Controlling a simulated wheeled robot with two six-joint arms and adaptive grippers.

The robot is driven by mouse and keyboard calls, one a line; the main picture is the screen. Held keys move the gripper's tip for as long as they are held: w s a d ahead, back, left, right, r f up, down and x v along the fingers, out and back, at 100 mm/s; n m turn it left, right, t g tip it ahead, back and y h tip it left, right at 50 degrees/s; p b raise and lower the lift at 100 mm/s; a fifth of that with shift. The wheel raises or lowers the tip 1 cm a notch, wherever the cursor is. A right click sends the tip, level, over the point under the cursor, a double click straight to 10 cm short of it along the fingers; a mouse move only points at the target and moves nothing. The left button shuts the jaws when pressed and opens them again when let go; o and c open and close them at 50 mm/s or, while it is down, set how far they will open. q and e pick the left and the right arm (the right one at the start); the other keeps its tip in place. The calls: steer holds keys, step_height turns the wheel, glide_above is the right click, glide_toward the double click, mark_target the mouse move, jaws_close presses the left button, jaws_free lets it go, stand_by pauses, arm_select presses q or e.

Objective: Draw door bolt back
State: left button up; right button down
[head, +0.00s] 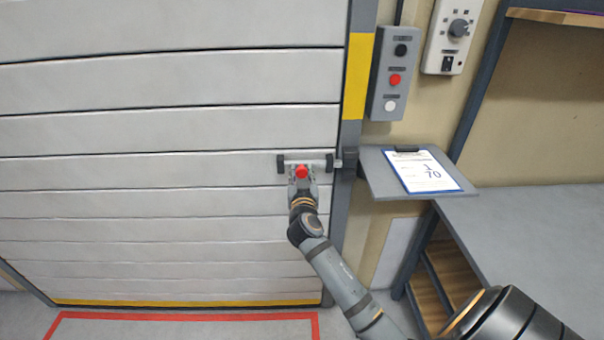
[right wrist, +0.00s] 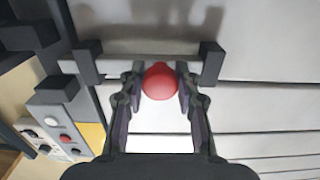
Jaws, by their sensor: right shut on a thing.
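The door bolt (head: 318,163) is a grey bar on the right edge of the white slatted door (head: 170,130), held by dark brackets. Its right end reaches the dark keeper on the door post. The bolt has a red knob (head: 302,172), which also shows in the right wrist view (right wrist: 160,80). My right gripper (right wrist: 160,88) is shut on the red knob, with one finger on each side of it. In the right wrist view the bar (right wrist: 112,66) runs across behind the knob between two dark brackets. My left gripper is in neither view.
A grey button box (head: 390,75) and a white switch panel (head: 452,35) are on the wall right of the door. A small shelf (head: 378,178) with a clipboard (head: 425,170) juts out beside the post. A grey bench (head: 530,225) stands at the right.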

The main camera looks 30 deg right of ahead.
steer(key=shift+w+a+f+b, duration=0.15)
steer(key=shift+a+f+b, duration=0.1)
steer(key=shift+b, duration=0.2)
steer(key=shift+w+a+r, duration=0.1)
steer(key=shift+a+r, duration=0.1)
steer(key=c, duration=0.9)
jaws_free()
steer(key=shift+c, duration=0.2)
steer(key=v, duration=0.7)
steer(key=shift+s, duration=0.25)
